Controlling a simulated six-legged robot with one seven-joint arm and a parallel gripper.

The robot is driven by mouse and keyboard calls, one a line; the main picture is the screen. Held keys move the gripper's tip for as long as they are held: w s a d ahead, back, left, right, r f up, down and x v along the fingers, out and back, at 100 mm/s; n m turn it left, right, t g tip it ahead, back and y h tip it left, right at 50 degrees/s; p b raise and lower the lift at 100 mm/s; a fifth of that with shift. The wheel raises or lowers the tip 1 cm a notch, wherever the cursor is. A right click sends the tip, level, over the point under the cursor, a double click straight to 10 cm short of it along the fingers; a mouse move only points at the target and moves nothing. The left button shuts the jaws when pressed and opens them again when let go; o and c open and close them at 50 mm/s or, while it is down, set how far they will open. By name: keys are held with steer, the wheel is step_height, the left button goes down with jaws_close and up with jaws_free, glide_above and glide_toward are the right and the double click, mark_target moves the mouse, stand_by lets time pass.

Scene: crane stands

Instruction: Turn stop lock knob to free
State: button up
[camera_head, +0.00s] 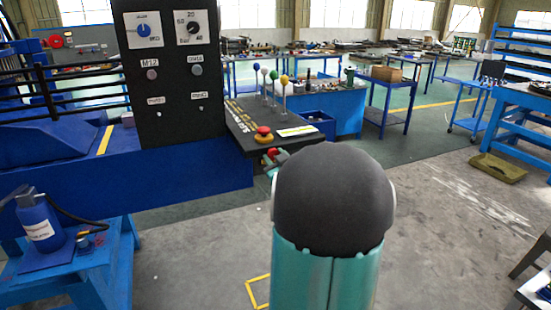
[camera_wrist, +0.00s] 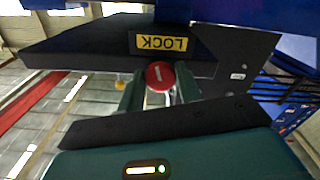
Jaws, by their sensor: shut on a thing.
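The stop lock knob is a round red knob (camera_wrist: 160,77) with a short white mark on its face, in the middle of the wrist view. It sits at the edge of the dark console, close to a yellow LOCK label (camera_wrist: 161,43) that appears upside down. My gripper (camera_wrist: 160,90) has a teal finger on each side of the knob and is shut on it. In the head view my gripper (camera_head: 273,158) is at the console's front edge, with a bit of red between the fingers; my arm hides much of this spot.
A red mushroom button on a yellow base (camera_head: 264,134) stands on top of the console (camera_head: 243,118), just above my gripper. Several coloured ball-topped levers (camera_head: 274,76) rise behind it. A tall dark panel (camera_head: 170,75) stands left.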

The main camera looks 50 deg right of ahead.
steer(key=shift+n, duration=7.3)
steer(key=o, duration=0.9)
steer(key=shift+r, duration=0.1)
steer(key=shift+o, duration=0.2)
steer(key=shift+s, duration=0.1)
steer(key=v, duration=1.3)
steer(key=shift+s+a, duration=0.15)
steer(key=shift+s, duration=0.1)
